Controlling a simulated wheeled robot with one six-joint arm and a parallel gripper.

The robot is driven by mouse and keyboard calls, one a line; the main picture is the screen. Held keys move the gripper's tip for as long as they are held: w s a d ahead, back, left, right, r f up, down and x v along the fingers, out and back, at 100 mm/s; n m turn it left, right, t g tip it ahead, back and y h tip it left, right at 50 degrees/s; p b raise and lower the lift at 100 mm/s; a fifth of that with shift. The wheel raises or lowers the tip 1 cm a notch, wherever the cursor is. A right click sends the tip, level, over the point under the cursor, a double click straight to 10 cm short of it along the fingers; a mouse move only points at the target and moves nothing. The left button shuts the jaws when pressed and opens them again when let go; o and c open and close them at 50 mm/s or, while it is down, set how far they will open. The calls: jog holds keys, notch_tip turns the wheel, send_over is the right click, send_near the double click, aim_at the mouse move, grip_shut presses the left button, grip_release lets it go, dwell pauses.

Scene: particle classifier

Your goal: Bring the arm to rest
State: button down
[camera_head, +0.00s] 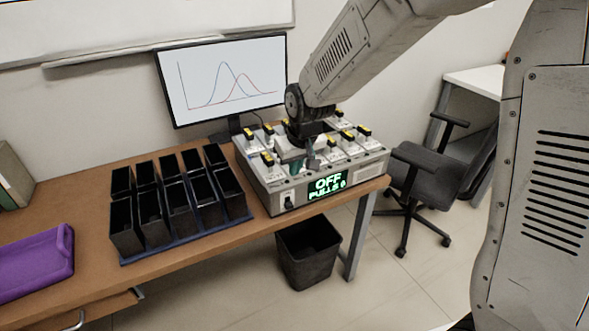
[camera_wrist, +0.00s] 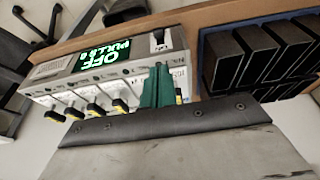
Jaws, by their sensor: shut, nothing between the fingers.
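My gripper (camera_head: 303,163) hangs from my arm over the top of the particle classifier (camera_head: 336,170), near its front edge. In the wrist view, the green fingers of my gripper (camera_wrist: 158,88) are together with nothing between them. The classifier is a white box with several yellow-topped black switches or knobs, and its green display (camera_head: 327,187) reads "OFF" with "PULLS 0" below. The display also shows in the wrist view (camera_wrist: 103,50), upside down. My arm hides part of the classifier's top. I cannot tell whether the fingers touch it.
A rack of several black bins (camera_head: 180,205) stands left of the classifier on the wooden table (camera_head: 90,250). A monitor (camera_head: 222,80) stands behind, a purple tray (camera_head: 36,262) lies far left. A waste bin (camera_head: 308,255) and an office chair (camera_head: 436,180) stand on the floor.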

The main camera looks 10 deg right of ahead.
jog(key=shift+s, duration=0.1)
jog(key=s+d+r+m, duration=0.1)
jog(key=s+d+r, duration=0.3)
jog(key=s, duration=0.6)
jog(key=s+d+r+m+g, duration=0.1)
jog(key=s+d+r, duration=0.3)
jog(key=s, duration=0.6)
jog(key=s+d+r+m, duration=0.1)
jog(key=s+d+r, duration=0.3)
jog(key=s, duration=0.7)
jog(key=shift+d+r+g+h, duration=0.3)
jog(key=shift+r+g+h, duration=0.1)
jog(key=shift+r, duration=0.65)
jog(key=shift+s, duration=0.1)
jog(key=shift+s, duration=0.1)
